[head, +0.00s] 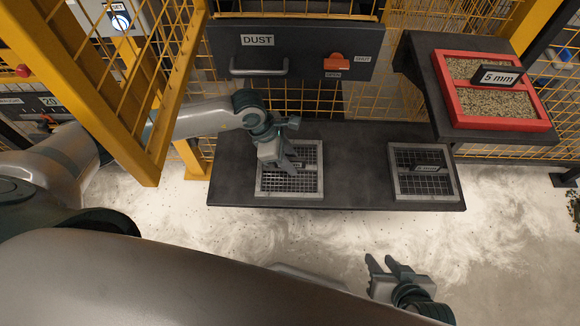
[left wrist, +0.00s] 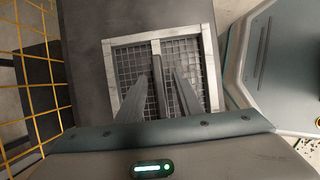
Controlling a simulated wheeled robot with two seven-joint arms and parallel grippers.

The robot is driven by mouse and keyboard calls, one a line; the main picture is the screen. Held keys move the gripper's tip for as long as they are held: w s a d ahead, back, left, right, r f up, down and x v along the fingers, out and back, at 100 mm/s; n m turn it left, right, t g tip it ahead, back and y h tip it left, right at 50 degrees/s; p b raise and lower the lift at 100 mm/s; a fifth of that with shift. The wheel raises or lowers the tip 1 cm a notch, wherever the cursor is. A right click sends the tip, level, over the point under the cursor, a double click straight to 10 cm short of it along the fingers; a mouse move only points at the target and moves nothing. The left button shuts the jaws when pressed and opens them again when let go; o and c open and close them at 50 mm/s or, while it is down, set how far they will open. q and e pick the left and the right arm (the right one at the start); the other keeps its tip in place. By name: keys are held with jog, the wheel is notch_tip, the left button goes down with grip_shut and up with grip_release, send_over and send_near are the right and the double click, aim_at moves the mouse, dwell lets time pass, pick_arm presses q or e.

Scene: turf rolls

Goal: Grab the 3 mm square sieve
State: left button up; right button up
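Two grey square-framed mesh sieves lie on the dark bench. The left sieve (head: 319,178) is under my left gripper (head: 297,164); its label is mostly covered and unreadable. The right sieve (head: 455,187) has a dark label plate (head: 428,168) too small to read. In the left wrist view, the left sieve (left wrist: 207,62) lies below my left gripper (left wrist: 166,68). Its fingers are apart, pointing down at the middle bar and the upright plate; contact cannot be told. My right gripper (head: 383,264) is open and empty in front of the bench.
A red-framed sieve marked 5 mm (head: 441,88) holds grains on a raised dark shelf (head: 420,75) at right. A DUST drawer (head: 300,60) is behind the bench (head: 355,165). A yellow post and mesh guard (head: 120,95) stand beside my left arm. The bench between the sieves is clear.

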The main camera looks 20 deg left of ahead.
pick_arm(q)
jog(key=shift+c, duration=0.6)
grip_shut()
jog(key=shift+r, duration=0.15)
jog(key=shift+s+r, duration=0.15)
jog(key=shift+r, duration=0.45)
notch_tip(320, 180, up, 6)
jog(key=s+f, duration=0.1)
jog(key=s+d, duration=0.2)
jog(key=s, duration=0.7)
jog(key=s+d, duration=0.3)
jog(key=s, duration=0.6)
jog(key=shift+d+r, duration=0.25)
jog(key=shift+d, duration=0.05)
